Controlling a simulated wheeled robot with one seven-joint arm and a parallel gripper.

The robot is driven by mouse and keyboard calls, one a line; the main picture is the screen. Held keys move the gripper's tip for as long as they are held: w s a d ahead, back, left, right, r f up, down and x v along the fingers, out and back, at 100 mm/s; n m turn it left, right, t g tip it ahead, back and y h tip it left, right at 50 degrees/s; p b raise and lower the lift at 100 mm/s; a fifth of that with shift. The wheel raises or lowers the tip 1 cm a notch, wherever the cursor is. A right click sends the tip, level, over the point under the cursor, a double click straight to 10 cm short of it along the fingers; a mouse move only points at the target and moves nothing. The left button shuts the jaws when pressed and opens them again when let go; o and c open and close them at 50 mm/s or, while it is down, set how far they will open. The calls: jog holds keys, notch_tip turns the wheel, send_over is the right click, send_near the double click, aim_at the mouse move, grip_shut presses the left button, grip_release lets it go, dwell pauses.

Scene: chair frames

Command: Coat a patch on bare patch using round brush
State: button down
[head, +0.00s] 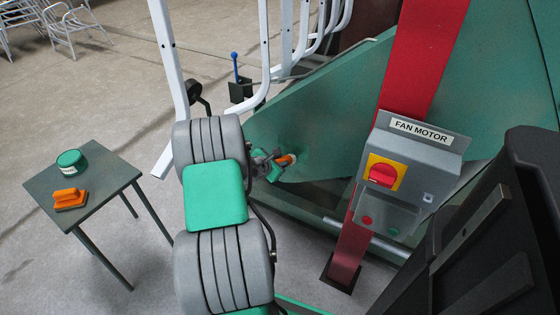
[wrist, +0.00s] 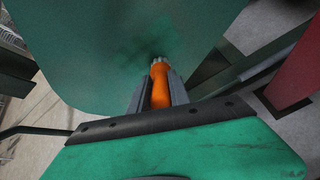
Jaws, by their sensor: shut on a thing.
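My gripper (head: 274,163) is shut on the orange handle of the round brush (head: 286,160), in front of the large green panel (head: 310,125). In the wrist view the round brush (wrist: 160,86) points away from me between the two fingers (wrist: 159,92). Its pale bristle tip is at or very near the green surface (wrist: 100,50); I cannot tell whether it touches. A darker green smear (wrist: 150,48) shows around the tip. I cannot make out a distinct bare patch; the gripper and brush may hide part of it.
A small table (head: 110,180) at left holds a green tin (head: 70,162) and an orange-handled tool (head: 70,199). A red post (head: 420,55) carries the grey FAN MOTOR switch box (head: 415,150) right of the gripper. White chair frames (head: 170,60) hang behind my arm.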

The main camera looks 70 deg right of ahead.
dwell(0.3)
jog(key=shift+s+a+p, duration=0.2)
jog(key=shift+s+p, duration=0.4)
jog(key=shift+s, duration=0.5)
jog(key=shift+s+a+p, duration=0.1)
jog(key=shift+s+p, duration=0.5)
jog(key=shift+s, duration=0.55)
